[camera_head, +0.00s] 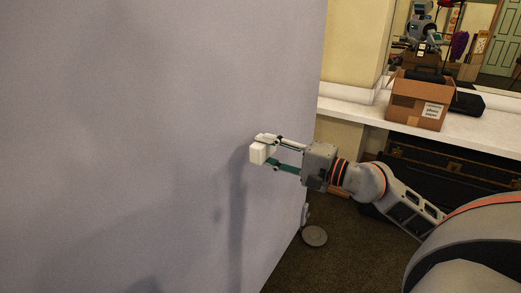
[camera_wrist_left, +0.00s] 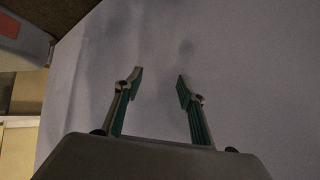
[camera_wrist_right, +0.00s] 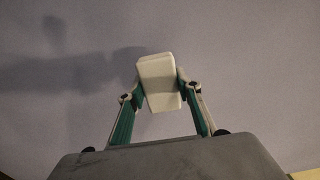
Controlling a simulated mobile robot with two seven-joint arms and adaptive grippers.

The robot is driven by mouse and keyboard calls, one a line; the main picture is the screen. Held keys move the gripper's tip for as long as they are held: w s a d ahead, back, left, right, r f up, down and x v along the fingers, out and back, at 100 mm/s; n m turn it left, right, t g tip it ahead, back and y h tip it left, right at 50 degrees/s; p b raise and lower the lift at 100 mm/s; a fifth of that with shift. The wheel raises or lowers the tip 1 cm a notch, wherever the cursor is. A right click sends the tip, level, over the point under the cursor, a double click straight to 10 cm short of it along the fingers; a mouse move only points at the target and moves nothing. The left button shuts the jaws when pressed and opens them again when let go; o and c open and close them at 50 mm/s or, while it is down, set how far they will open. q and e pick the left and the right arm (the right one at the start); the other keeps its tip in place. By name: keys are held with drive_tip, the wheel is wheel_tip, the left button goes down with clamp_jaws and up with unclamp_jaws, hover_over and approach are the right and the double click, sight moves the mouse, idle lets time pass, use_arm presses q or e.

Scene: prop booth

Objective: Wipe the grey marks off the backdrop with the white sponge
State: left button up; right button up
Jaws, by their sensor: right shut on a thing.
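The backdrop (camera_head: 150,100) is a large plain grey-lilac panel filling the left of the head view. My right gripper (camera_head: 267,152) is shut on the white sponge (camera_head: 257,153), a small white block held in front of the panel. The sponge also shows between the fingertips in the right wrist view (camera_wrist_right: 158,82). I cannot tell whether it touches the panel. My left gripper (camera_wrist_left: 158,82) is open and empty, facing the panel; the head view does not show it. Dark soft patches on the panel look mostly like shadows; I cannot pick out grey marks for sure.
The panel's right edge stands just beyond my right gripper. A round grey foot (camera_head: 314,236) rests on the dark carpet beside it. At the back right, a white counter (camera_head: 350,108) holds a cardboard box (camera_head: 418,98), with a dark trunk (camera_head: 440,165) below and a mirror behind.

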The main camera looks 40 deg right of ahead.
drive_tip(key=shift+s+d+f, duration=0.15)
drive_tip(key=shift+s+d, duration=0.15)
drive_tip(key=shift+s, duration=0.3)
drive_tip(key=shift+s+d+b, duration=0.25)
drive_tip(key=shift+s+b, duration=0.15)
drive_tip(key=shift+s, duration=0.25)
drive_tip(key=shift+s+r, duration=0.15)
drive_tip(key=shift+r, duration=0.05)
